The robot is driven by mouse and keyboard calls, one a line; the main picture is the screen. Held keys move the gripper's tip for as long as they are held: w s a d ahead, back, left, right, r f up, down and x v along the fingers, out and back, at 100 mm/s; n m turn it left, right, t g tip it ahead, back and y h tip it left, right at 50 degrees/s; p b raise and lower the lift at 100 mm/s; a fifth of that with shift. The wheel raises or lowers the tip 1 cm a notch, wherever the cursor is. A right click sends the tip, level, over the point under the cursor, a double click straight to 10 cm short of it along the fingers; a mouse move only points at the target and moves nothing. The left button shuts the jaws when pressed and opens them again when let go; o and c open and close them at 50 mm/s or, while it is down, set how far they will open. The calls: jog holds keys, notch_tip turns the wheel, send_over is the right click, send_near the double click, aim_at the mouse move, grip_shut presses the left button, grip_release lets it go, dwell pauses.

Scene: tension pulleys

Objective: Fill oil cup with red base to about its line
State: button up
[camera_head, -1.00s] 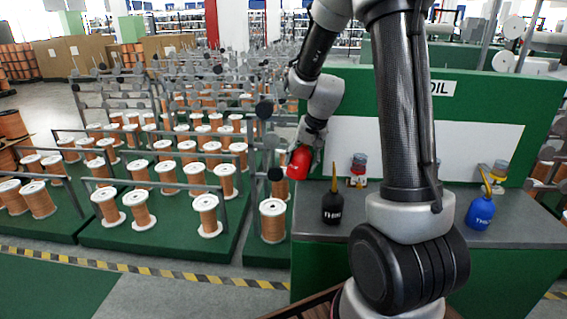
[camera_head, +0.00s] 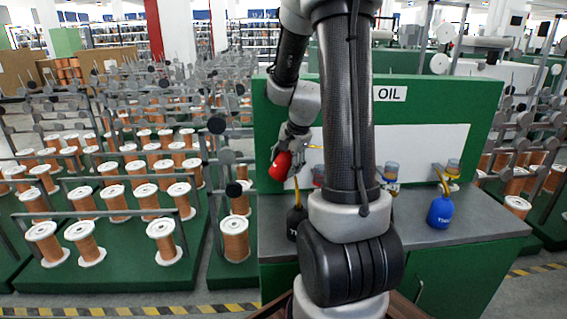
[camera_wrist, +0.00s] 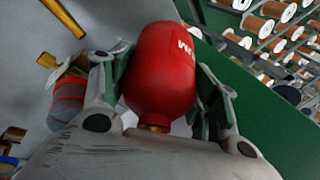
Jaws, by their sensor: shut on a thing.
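My gripper (camera_head: 291,152) is shut on a red oil can (camera_head: 281,166), held in the air left of my arm in the head view. A thin yellow spout points right from it. The red can (camera_wrist: 163,75) fills the middle of the wrist view, between both fingers, with a brass collar near the palm. The oil cup with red base (camera_head: 318,173) is on the white panel, partly hidden by my arm. It appears in the wrist view (camera_wrist: 68,97) left of the left finger. Its oil level and line cannot be made out.
A black oil can (camera_head: 297,222) stands on the grey counter (camera_head: 400,232) below my gripper. A blue oil can (camera_head: 440,211) stands farther right. Other cups have a blue base (camera_head: 391,178) and a yellow base (camera_head: 453,168). Wire spools (camera_head: 160,228) fill the racks at left.

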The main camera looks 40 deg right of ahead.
jog(key=shift+w+a+r+m+t+y, duration=0.1)
jog(key=shift+w+a+m+t+y, duration=0.1)
jog(key=shift+t+y, duration=0.35)
jog(key=shift+w+a+m+t+y, duration=0.1)
jog(key=shift+w+t+y, duration=0.1)
jog(key=shift+t+y, duration=0.3)
jog(key=shift+a, duration=0.1)
jog(key=shift+w+a+t+y, duration=0.1)
jog(key=shift+t+y, duration=0.35)
jog(key=shift+r+t, duration=0.2)
jog(key=shift+t, duration=0.1)
jog(key=shift+r+y, duration=0.2)
jog(key=shift+y, duration=0.2)
jog(key=shift+r+t, duration=0.15)
jog(key=shift+t, duration=0.25)
